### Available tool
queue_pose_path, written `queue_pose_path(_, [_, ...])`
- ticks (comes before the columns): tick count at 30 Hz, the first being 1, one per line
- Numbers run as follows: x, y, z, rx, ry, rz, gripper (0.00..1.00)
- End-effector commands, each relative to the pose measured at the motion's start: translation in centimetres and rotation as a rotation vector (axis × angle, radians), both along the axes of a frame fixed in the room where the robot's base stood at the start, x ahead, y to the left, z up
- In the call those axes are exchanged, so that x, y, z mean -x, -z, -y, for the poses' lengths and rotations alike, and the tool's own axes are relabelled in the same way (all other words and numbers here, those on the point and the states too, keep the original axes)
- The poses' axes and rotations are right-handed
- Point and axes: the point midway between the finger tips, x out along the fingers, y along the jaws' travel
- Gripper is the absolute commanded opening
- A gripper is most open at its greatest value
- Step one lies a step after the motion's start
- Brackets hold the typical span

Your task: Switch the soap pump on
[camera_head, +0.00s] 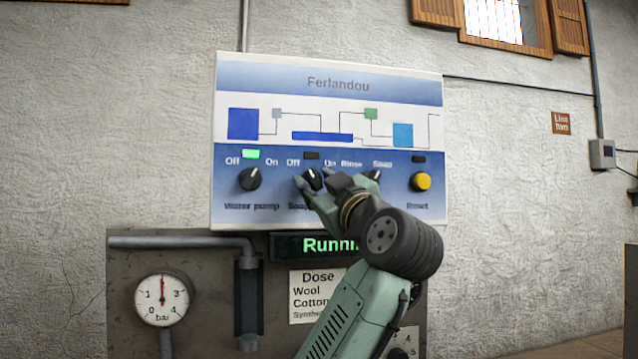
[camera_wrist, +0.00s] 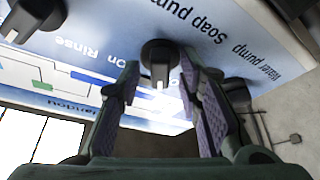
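The soap pump knob (camera_head: 314,180) is a black dial with a white pointer on the blue lower band of the control panel. Its pointer tilts up-left, toward Off, and the lamp (camera_head: 311,156) above it is dark. In the wrist view the knob (camera_wrist: 160,55) shows between the two finger ends, with a visible gap on each side. My gripper (camera_wrist: 160,80) is open and empty, its fingers spread on either side of the knob. In the head view my gripper (camera_head: 318,184) covers part of the label under the knob. I cannot tell the depth of the fingertips around the knob.
The water pump knob (camera_head: 250,179) is left, pointing up-right toward On, under a lit green lamp (camera_head: 250,154). The Rinse/Soap knob (camera_head: 373,175) is close on the right, partly hidden by my gripper. A yellow Reset button (camera_head: 420,181) is farther right. A display (camera_head: 330,245) reads "Runni", partly hidden.

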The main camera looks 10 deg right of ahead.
Motion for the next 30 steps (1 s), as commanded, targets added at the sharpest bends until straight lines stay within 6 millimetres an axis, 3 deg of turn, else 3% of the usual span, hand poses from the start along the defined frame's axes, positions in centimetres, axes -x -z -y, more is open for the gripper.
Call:
queue_pose_path(13, [0.03, -0.01, 0.00, 0.000, 0.000, 0.000, 0.00])
queue_pose_path(30, [0.01, 0.20, -0.08, -0.065, 0.001, -0.003, 0.00])
